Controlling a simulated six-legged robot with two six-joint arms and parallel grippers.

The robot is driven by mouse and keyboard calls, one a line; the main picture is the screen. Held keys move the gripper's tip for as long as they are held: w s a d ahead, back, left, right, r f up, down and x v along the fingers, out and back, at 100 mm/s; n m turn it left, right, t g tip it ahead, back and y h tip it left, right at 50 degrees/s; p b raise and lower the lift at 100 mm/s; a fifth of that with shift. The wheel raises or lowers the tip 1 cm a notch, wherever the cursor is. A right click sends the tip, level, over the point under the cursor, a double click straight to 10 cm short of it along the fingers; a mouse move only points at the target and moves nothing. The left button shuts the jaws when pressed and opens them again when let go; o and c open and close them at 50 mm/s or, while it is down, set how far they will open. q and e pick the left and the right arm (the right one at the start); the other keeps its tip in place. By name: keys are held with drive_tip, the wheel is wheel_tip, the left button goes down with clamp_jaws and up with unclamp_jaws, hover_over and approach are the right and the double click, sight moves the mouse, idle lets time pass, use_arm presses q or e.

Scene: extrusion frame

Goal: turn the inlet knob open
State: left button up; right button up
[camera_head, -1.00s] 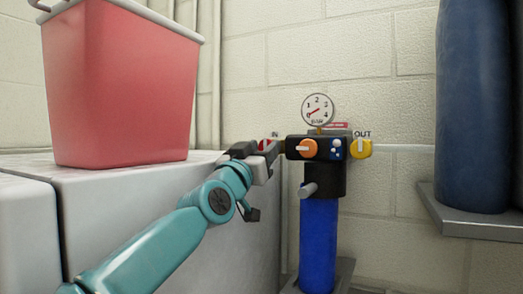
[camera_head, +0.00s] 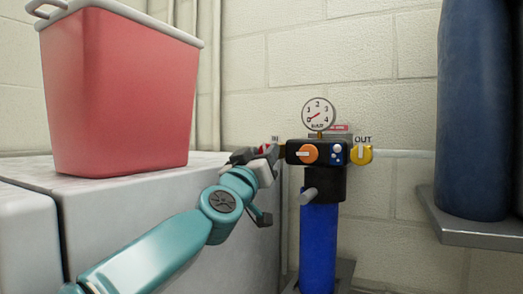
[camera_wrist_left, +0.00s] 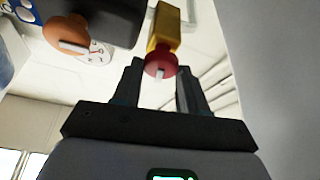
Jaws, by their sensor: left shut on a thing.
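The red inlet knob (camera_head: 266,148) is under the IN label, on the left side of the filter unit (camera_head: 320,152). My left gripper (camera_head: 269,153) is shut on it. In the left wrist view, the red knob (camera_wrist_left: 161,62) with a pale mark sits between the two fingers, at the end of a brass fitting (camera_wrist_left: 165,22). In the head view the fingers hide much of the knob, so its exact angle is hard to read. My right gripper is not in view.
The gauge (camera_head: 319,115) needle points near zero. A blue filter bowl (camera_head: 318,245) hangs below. A white cabinet (camera_head: 130,215) bearing a red bin (camera_head: 120,95) stands left.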

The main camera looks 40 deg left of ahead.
use_arm(q)
drive_tip(key=shift+w+d+r+n+g+y+p, duration=0.1)
drive_tip(key=shift+n+g+y, duration=0.7)
drive_tip(key=shift+n, duration=2.35)
drive_tip(key=shift+s+d+r+n+g+y+p, duration=0.15)
drive_tip(key=shift+n+g, duration=1.3)
drive_tip(key=shift+n, duration=1.65)
drive_tip(key=shift+w+a+n+g+y+p, duration=0.15)
drive_tip(key=shift+n+g+y, duration=0.65)
drive_tip(key=shift+n, duration=2.35)
drive_tip(key=shift+d+g+h, duration=0.1)
drive_tip(key=shift+g+h, duration=0.25)
drive_tip(key=o, duration=1)
drive_tip(key=b+v, duration=0.5)
drive_tip(key=v, duration=1.1)
